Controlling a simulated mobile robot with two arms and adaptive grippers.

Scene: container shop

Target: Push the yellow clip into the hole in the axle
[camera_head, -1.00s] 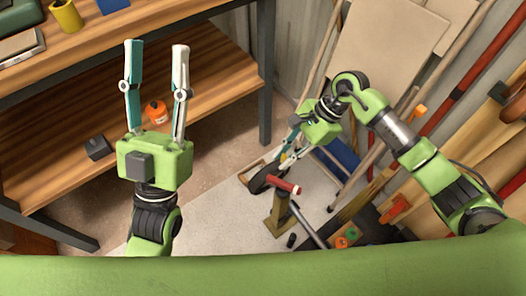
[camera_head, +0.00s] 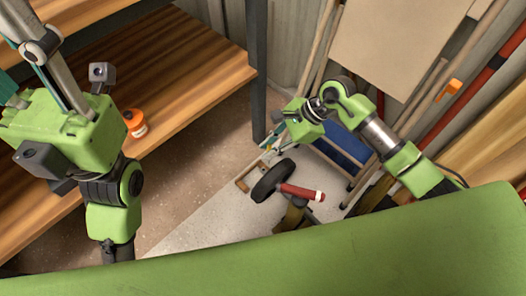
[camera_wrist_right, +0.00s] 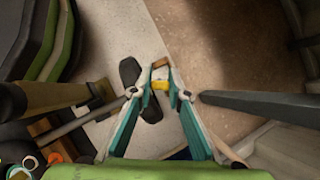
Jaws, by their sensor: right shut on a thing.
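The yellow clip (camera_wrist_right: 160,85) sits between the fingertips of my right gripper (camera_wrist_right: 161,88), which is shut on it. In the head view my right gripper (camera_head: 268,143) is above and beyond the black wheel (camera_head: 272,180), apart from it. The red axle (camera_head: 298,191) with a pale end sticks out from the wheel to the right. The hole in the axle cannot be made out. The wheel also shows in the wrist view (camera_wrist_right: 130,73), partly behind a finger. My left gripper is at the far left of the head view, its fingers spread and its tips outside the picture.
A wooden stand (camera_head: 293,215) is under the axle. A wooden workbench (camera_head: 200,70) with an orange jar (camera_head: 135,123) fills the left side. Boards and poles lean at the right. A blue panel (camera_head: 342,147) is behind my right arm. Pale floor (camera_head: 205,222) lies left of the wheel.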

